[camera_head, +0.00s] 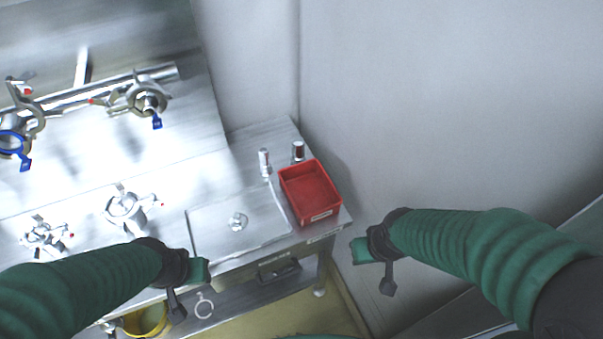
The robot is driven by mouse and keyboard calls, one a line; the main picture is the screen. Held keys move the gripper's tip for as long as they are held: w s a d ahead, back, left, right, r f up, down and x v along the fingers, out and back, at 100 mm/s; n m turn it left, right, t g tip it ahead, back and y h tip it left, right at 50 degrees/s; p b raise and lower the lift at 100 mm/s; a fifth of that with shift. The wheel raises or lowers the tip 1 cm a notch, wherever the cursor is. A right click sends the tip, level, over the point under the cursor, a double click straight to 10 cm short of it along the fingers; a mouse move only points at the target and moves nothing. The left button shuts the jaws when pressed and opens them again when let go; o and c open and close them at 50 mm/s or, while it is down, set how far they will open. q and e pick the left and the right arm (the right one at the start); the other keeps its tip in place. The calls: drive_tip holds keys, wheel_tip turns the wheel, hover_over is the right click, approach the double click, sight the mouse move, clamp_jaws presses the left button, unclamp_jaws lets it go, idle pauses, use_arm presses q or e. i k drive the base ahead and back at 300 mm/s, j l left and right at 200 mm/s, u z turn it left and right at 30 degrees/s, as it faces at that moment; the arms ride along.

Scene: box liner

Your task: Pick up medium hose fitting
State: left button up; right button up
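Several small metal fittings stand on the steel bench, and I cannot tell by size which is the medium hose fitting. One short silver fitting (237,221) stands on a flat plate. A slim silver cylinder (264,162) and a silver one with a dark red side (298,151) stand behind the red tray. My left gripper (198,270) is at the bench's front edge, left of and nearer than the fitting on the plate. My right gripper (361,251) is right of the bench, in front of the tray. Neither visibly holds anything; their finger gaps are unclear.
An empty red tray (310,190) sits at the bench's right corner. A metal pipe with clamps (146,97) and blue handles crosses the upper left. More clamped fittings (124,205) stand at left. A yellow round container (145,320) is below. A plain wall is at right.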

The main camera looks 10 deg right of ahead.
sight(298, 156)
drive_tip(key=k+z, duration=0.25)
drive_tip(key=z, duration=0.2)
drive_tip(key=k+l+z, duration=0.1)
drive_tip(key=k+z, duration=0.15)
drive_tip(key=z, duration=0.25)
drive_tip(key=k+l+z, duration=0.2)
drive_tip(key=z, duration=0.25)
drive_tip(key=i+j+z, duration=0.1)
drive_tip(key=j, duration=0.45)
drive_tip(key=i+j+z, duration=0.1)
drive_tip(key=j, duration=0.45)
drive_tip(key=j+z, duration=0.1)
drive_tip(key=j, duration=0.5)
drive_tip(key=i, duration=0.05)
